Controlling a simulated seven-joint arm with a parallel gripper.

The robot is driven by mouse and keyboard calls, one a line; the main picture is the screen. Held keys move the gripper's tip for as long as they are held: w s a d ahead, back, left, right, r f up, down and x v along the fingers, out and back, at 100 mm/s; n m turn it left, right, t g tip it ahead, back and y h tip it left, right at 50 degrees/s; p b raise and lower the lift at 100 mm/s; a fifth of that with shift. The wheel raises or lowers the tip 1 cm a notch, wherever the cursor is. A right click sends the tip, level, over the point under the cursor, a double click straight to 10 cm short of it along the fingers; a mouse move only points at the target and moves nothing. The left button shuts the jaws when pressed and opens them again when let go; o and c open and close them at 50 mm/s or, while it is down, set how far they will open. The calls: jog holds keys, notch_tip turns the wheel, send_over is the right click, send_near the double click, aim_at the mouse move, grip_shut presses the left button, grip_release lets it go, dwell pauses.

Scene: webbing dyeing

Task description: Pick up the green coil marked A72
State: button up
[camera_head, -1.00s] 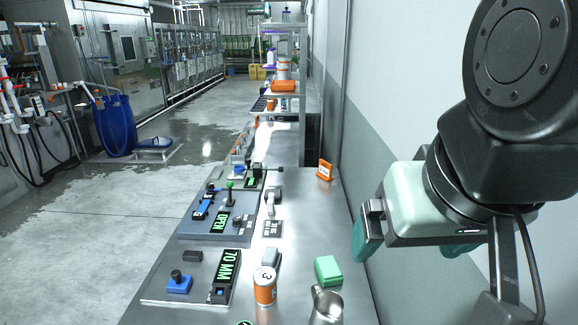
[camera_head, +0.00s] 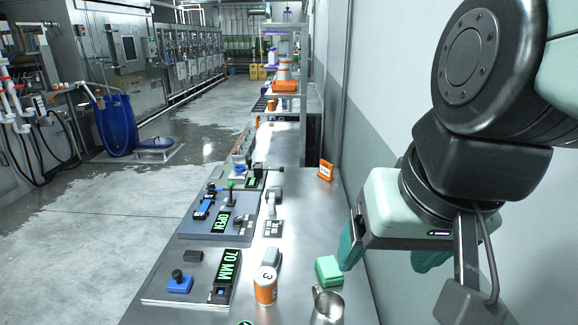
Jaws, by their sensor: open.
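I cannot make out a coil or the mark A72 in the head view. A small green block (camera_head: 329,270) lies on the steel table behind a metal mug, with no readable mark. A sliver of a dark thing with a green sign (camera_head: 246,322) shows at the bottom edge, mostly cut off. My gripper (camera_head: 388,264) is open and empty at the right, its teal fingers pointing down. In the picture it is right of the green block and appears higher than the table.
The steel table (camera_head: 303,220) runs away along the wall. A metal mug (camera_head: 327,306) and an orange-and-white can (camera_head: 265,286) stand near the front. Control panels reading OPEN (camera_head: 221,222) and 70 MM (camera_head: 228,269) line the left edge. An orange sign (camera_head: 326,170) stands by the wall.

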jog(key=w+a+f+m+g+y, duration=0.3)
jog(key=w+a+f+m+y, duration=0.15)
jog(key=a+f+y, duration=0.35)
jog(key=w+a+f+m+g+y, duration=0.3)
jog(key=a+f+m+y, duration=0.3)
jog(key=a, duration=0.4)
jog(key=w+f+m+t+h, duration=0.1)
jog(key=f+m+t, duration=0.2)
jog(key=f+m, duration=0.2)
jog(key=w+d+f+m+t+h, duration=0.1)
jog(key=f+m, duration=0.4)
jog(key=f, duration=0.7)
jog(key=w+f+m+t+h, duration=0.2)
jog(key=f+m+t, duration=0.3)
jog(key=f, duration=0.3)
jog(key=shift+w+d+f+t, duration=0.2)
jog(key=shift+w+d+t, duration=0.15)
jog(key=shift+t, duration=0.25)
jog(key=shift+a+f+m, duration=0.1)
jog(key=shift+f+m, duration=0.15)
jog(key=x, duration=0.7)
jog(key=shift+w+f, duration=0.1)
jog(key=shift+f, duration=0.05)
jog(key=shift+h, duration=0.3)
jog(key=c, duration=1.1)
